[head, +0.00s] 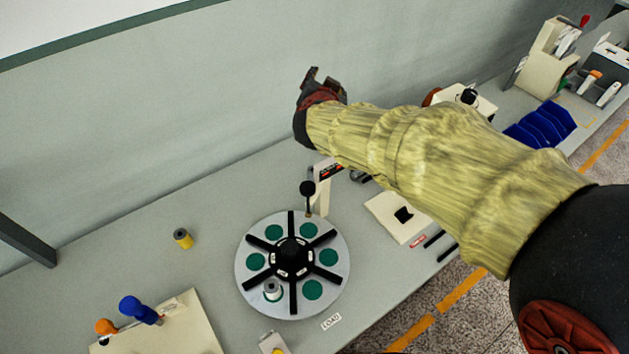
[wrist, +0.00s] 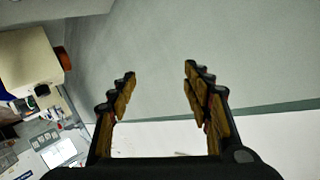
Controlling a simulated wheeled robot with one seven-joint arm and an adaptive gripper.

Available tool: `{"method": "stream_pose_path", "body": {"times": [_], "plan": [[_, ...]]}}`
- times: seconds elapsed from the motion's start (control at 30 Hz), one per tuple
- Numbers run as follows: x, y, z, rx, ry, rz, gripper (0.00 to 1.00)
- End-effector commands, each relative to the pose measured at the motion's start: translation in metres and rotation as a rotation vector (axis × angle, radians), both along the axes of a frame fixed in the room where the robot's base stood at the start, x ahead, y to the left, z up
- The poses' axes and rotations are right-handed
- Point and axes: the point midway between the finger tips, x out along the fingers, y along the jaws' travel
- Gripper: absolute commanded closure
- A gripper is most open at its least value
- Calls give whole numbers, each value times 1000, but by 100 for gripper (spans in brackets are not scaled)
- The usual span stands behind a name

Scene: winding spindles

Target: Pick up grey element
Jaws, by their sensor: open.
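A small grey element (head: 272,286) stands on a green spot near the front left of the round turntable (head: 247,287) in the head view. My gripper (head: 328,78) is raised high above the back of the table, well away from the element, at the end of my arm in its yellow sleeve. In the wrist view my gripper (wrist: 158,80) has its two fingers spread wide with nothing between them. The wrist view faces the wall, and I do not make out the grey element there.
A yellow spool (head: 183,238) stands left of the turntable. A post with a black knob (head: 307,188) rises at its back edge. A beige board with blue and orange knobs (head: 190,325) lies front left. Blue bins (head: 541,127) stand far right. The table's left middle is mostly clear.

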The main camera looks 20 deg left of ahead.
Motion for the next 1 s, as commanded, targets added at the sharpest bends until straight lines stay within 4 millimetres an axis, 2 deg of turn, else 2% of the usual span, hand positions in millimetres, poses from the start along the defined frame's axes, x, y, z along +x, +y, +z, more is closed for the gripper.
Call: {"method": "stream_pose_path", "body": {"times": [0.03,0.13,0.2,0.3,0.4,0.5,0.57,1.0], "plan": [[-1,21,-42,-29,15,-55,51],[-12,41,-103,-103,44,-189,51],[-29,49,-143,-169,69,-274,51],[-59,55,-189,-263,106,-373,51],[-84,56,-220,-339,135,-441,51],[-99,54,-235,-384,152,-481,51],[-102,52,-240,-398,156,-493,51],[-75,36,-261,-401,158,-499,51]]}}
